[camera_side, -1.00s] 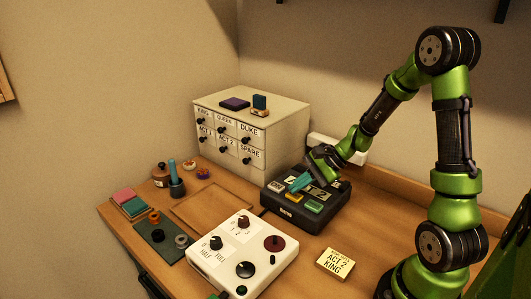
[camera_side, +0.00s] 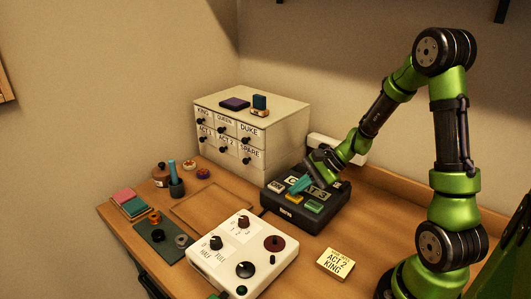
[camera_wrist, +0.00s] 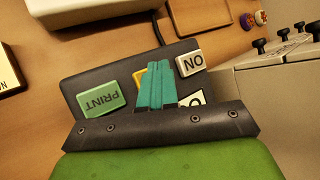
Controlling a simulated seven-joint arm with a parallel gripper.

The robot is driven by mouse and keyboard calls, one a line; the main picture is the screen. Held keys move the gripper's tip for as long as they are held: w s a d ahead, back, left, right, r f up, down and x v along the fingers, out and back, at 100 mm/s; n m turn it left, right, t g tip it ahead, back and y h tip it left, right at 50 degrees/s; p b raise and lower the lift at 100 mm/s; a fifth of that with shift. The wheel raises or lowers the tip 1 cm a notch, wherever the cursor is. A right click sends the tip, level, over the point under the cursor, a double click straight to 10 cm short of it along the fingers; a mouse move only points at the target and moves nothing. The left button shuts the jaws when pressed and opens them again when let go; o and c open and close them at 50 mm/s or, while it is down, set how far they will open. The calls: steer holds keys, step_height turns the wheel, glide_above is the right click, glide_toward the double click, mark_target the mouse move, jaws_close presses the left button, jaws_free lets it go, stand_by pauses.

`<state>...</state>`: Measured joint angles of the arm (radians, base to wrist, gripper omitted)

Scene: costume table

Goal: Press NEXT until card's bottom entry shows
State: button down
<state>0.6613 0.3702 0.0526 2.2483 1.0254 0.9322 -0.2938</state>
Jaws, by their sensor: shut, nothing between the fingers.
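A black label device (camera_side: 275,203) stands in front of the drawer cabinet. It has a white ON key (camera_wrist: 191,62), a yellow key (camera_side: 293,197) and a green PRINT key (camera_side: 314,207). My gripper (camera_side: 298,187) has its teal fingers shut and empty, over the device. In the wrist view the fingertips (camera_wrist: 155,68) cover most of the yellow key (camera_wrist: 139,77), hiding any label; I cannot tell whether they touch it. The display (camera_side: 320,193) is partly hidden by my gripper and seems to end in 3. The card (camera_side: 335,263) reads ACT 2 above KING, its bottom entry.
A white control box (camera_side: 240,255) with knobs stands in front of the device. The cabinet (camera_side: 250,115) behind has labelled drawers. A dark mat with rings (camera_side: 165,238), a teal stick in a cup (camera_side: 176,185) and a wooden tray (camera_side: 208,207) lie to the left.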

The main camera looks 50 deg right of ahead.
mark_target(298, 196)
stand_by(0.4)
steer(key=shift+r, duration=0.85)
steer(key=shift+r, duration=0.1)
steer(key=shift+r, duration=2.4)
stand_by(1.1)
step_height(298, 196, up, 4)
steer(key=shift+f, duration=0.1)
steer(key=shift+f, duration=0.1)
steer(key=shift+f, duration=4.35)
